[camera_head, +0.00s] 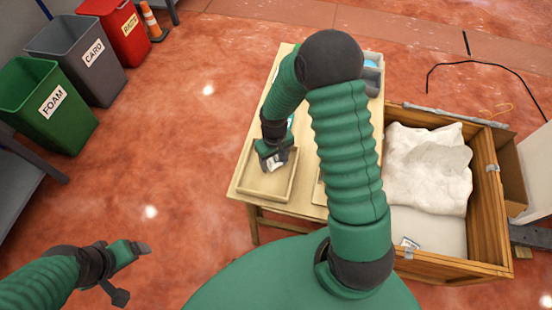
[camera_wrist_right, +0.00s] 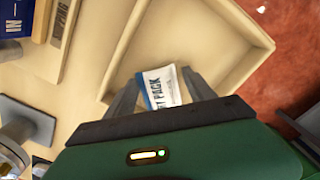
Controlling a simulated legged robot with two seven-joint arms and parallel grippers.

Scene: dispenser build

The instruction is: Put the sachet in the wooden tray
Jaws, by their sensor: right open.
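The wooden tray (camera_head: 265,197) is a shallow pale box at the near left corner of the table; it also shows in the right wrist view (camera_wrist_right: 222,38). The sachet (camera_wrist_right: 161,88), white and blue with "PACK" lettering, lies between the spread fingers of my right gripper (camera_wrist_right: 160,92). The sachet's lower part is hidden behind the gripper body. In the head view the right gripper (camera_head: 273,160) is low over the tray, open, with a bit of the white sachet (camera_head: 273,165) showing. My left gripper (camera_head: 125,272) is open and empty over the floor at lower left.
A wooden crate (camera_head: 480,225) with white bags (camera_head: 425,165) stands right of the table (camera_head: 240,188). Green, grey and red bins (camera_head: 50,105) stand at upper left. A blue "IN" item (camera_wrist_right: 14,18) is beside the tray in the wrist view. The floor between bins and table is clear.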

